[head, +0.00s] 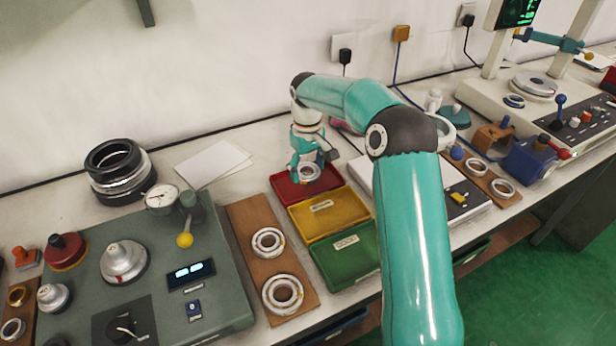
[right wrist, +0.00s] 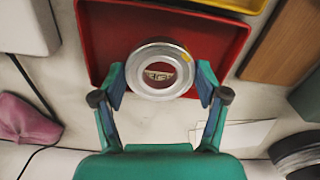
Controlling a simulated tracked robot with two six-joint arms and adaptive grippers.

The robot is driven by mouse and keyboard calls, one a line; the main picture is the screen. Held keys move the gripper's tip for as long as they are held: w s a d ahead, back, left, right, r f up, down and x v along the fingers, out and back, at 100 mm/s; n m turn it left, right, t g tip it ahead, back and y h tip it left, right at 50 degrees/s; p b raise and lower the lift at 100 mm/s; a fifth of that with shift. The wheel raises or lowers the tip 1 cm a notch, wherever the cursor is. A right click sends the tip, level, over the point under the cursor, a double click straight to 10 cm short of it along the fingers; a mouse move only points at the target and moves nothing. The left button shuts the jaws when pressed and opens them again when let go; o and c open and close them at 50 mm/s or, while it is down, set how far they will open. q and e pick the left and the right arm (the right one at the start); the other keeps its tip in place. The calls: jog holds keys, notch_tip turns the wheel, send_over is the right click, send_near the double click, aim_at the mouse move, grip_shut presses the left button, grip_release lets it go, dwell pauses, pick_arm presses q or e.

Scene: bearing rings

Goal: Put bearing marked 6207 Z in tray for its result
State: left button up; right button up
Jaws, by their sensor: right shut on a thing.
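My right gripper (head: 308,168) is shut on a steel bearing ring (right wrist: 160,48). In the right wrist view its two fingers (right wrist: 161,80) press on opposite sides of the ring. The ring is over the red tray (head: 288,192), near one of its walls; the red tray also shows in the right wrist view (right wrist: 102,35). A pale label on the tray shows through the ring's hole. I cannot tell whether the ring touches the tray floor. No marking is readable on the ring. The yellow tray (head: 350,205) and green tray (head: 345,268) are empty. My left gripper is not in view.
Two bearing rings lie on a wooden board (head: 247,222) left of the trays. A green-grey gauge device (head: 225,290) stands further left. Right of my arm are a white device (head: 460,212) and another wooden board (head: 482,185) with rings. White papers (head: 212,163) lie behind.

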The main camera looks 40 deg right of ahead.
aim_at(307, 177)
jog(key=shift+f, duration=1.5)
jog(key=shift+f, duration=0.15)
jog(key=o, duration=1.5)
jog(key=shift+c, duration=0.2)
notch_tip(307, 177, up, 12)
jog(key=p, duration=0.1)
jog(key=shift+r, duration=0.2)
